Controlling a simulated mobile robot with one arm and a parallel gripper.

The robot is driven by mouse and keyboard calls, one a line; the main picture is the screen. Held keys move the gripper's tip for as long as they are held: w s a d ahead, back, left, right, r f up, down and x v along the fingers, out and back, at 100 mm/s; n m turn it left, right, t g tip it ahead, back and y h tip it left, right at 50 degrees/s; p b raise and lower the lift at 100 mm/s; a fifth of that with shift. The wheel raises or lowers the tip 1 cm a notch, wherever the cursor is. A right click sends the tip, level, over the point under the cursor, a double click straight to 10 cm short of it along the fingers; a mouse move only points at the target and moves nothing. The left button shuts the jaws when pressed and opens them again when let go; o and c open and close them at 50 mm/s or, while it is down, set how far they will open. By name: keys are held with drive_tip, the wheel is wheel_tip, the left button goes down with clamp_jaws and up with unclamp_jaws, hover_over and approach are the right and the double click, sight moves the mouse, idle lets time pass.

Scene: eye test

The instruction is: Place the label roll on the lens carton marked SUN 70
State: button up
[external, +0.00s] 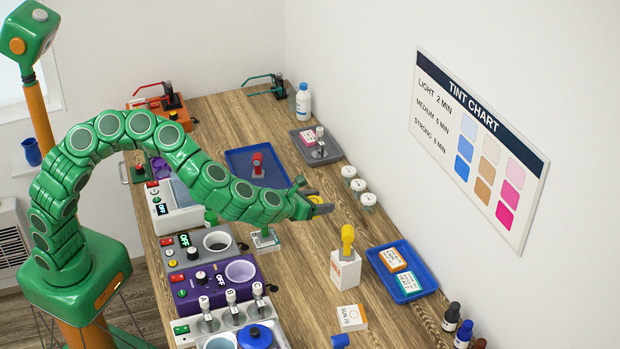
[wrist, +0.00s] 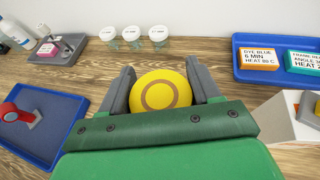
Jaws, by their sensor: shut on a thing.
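My gripper (external: 321,203) is shut on a round yellow thing with a tan ring on its face, which looks like the label roll (wrist: 160,93). Its fingers (wrist: 161,95) sit on either side of it in the wrist view. In the external view only a small yellow part of it shows between the fingers. It is held above the wooden table, behind and left of the lens carton marked SUN 70 (external: 350,318). This white carton lies near the front, with an orange ring on its top and nothing on it. It is not visible in the wrist view.
A white block (external: 345,270) with a yellow knob-shaped thing (external: 347,237) stands between gripper and carton. A blue tray (external: 420,292) with two cartons is right of it. A blue roll-like thing (external: 340,341) is close to the SUN 70 carton. Machines line the left.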

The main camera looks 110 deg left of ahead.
drive_tip(key=shift+s+d+r, duration=0.25)
drive_tip(key=shift+s, duration=0.05)
